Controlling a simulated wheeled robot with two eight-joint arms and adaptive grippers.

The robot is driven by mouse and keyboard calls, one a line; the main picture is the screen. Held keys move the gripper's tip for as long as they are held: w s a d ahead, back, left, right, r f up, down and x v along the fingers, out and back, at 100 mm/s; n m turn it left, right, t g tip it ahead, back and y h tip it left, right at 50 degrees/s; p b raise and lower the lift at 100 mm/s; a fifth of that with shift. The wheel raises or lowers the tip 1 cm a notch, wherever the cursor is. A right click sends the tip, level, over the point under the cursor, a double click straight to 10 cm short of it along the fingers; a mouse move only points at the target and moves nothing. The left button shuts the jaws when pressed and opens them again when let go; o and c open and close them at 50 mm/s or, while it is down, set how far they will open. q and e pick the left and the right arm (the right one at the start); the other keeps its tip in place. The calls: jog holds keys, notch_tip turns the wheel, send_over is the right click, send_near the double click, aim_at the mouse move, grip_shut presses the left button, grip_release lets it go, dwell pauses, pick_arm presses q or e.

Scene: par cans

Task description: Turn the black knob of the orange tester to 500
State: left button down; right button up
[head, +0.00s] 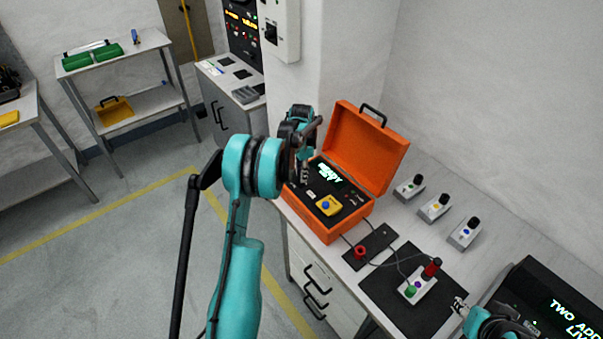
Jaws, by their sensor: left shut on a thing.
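The orange tester (369,153) is an open case on the bench, its lid raised at the back. Its dark panel carries a lit display (330,172), whose small text I cannot read surely, and a yellow block with a blue button (327,205). My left gripper (304,178) points down at the panel's left side and is shut on the black knob, which the gripper and arm hide. The knob's setting and scale cannot be read. My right gripper (461,306) is at the lower right, beside the black mat (385,289); its finger opening is too small to judge.
A small box with a red-and-black plug (431,268) sits on the mat, wired to the tester. Several small button boxes, one with a yellow button (435,207), stand along the wall. A black console (545,300) is at lower right.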

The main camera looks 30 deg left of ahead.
pick_arm(q)
jog(key=m, duration=0.4)
jog(key=shift+m, duration=0.3)
jog(key=m, duration=0.3)
jog(key=shift+m, duration=0.4)
jog(key=m, duration=0.3)
jog(key=shift+m, duration=2)
jog(key=c, duration=1.3)
grip_release()
